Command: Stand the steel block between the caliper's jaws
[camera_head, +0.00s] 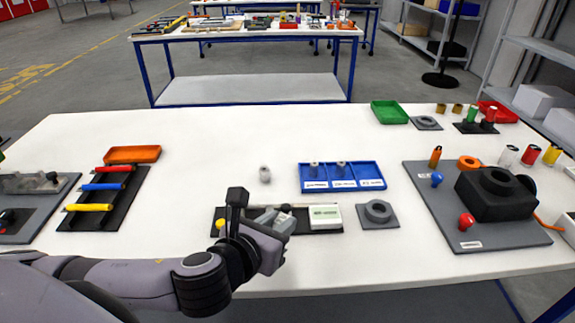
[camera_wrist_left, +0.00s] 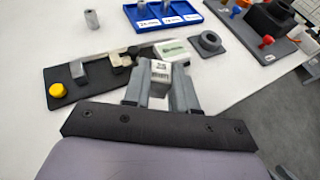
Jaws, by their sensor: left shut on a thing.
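My left gripper (camera_head: 272,221) comes in from the left over the caliper's dark base. In the left wrist view my left gripper (camera_wrist_left: 160,92) is shut on a pale grey steel block (camera_wrist_left: 159,73) with a printed label on its face. The caliper (camera_wrist_left: 119,60) lies on the dark base (camera_wrist_left: 62,92), with grey jaw pieces beside the block's left and a display unit (camera_wrist_left: 173,49) behind the block. The display also shows in the head view (camera_head: 325,214). A yellow knob (camera_wrist_left: 57,90) sits at the base's left end. The gripper partly hides the caliper in the head view. My right gripper is not in view.
A blue tray (camera_head: 341,187) with labelled compartments holds small grey cylinders behind the caliper. Another grey cylinder (camera_head: 265,174) stands alone on the white table. A dark ring fixture (camera_head: 378,212) is right of the caliper.

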